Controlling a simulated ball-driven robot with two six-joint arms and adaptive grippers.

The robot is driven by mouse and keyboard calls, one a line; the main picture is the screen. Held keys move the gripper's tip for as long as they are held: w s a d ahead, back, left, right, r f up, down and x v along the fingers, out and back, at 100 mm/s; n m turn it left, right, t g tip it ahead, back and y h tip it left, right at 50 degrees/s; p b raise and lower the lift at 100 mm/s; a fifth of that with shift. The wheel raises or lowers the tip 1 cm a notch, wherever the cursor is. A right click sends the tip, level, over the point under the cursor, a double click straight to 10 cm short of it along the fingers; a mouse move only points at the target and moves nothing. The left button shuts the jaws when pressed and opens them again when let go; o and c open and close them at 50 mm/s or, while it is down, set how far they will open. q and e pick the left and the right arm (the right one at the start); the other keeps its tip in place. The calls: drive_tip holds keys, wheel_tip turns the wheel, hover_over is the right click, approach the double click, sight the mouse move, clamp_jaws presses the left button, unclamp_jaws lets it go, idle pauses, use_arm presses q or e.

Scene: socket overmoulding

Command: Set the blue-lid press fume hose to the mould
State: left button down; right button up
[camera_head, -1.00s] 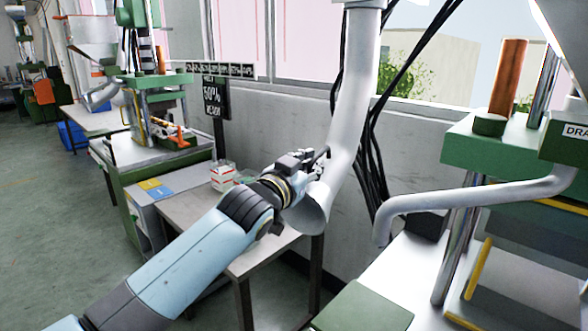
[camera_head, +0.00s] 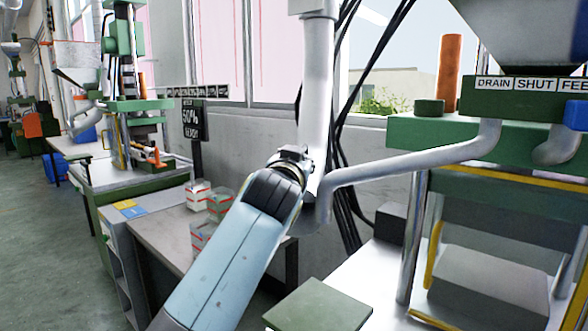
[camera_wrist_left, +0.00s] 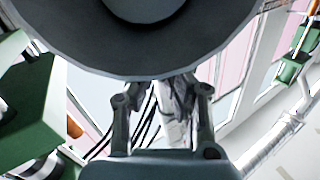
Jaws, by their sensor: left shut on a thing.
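The pale grey fume hose (camera_head: 316,95) hangs from above, with its flared end pointing down beside the bent pipe of the near press. My left gripper (camera_head: 292,158) is shut on the hose just above its flared end; the arm partly hides the grip. In the left wrist view the round dark hose mouth (camera_wrist_left: 150,35) fills the top, and the gripper's fingers (camera_wrist_left: 163,105) reach up behind it. The near press (camera_head: 410,130) is at the right, with a blue part (camera_head: 576,115) at the picture's edge. A grey block (camera_head: 478,285) sits between its columns. My right gripper is not in view.
A bent grey pipe (camera_head: 420,160) juts from the near press, close to the hose. Dark cables (camera_head: 345,215) hang behind the hose. A bench (camera_head: 165,240) with red-and-white boxes (camera_head: 198,195) is at the left. A green plate (camera_head: 318,305) is in front. Another press (camera_head: 130,130) stands further back.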

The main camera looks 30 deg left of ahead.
use_arm(q)
drive_tip(key=c, duration=1.4)
unclamp_jaws()
drive_tip(key=shift+a+f, duration=0.15)
drive_tip(key=shift+f, duration=0.2)
wheel_tip(320, 180, up, 10)
drive_tip(key=shift+r, duration=0.15)
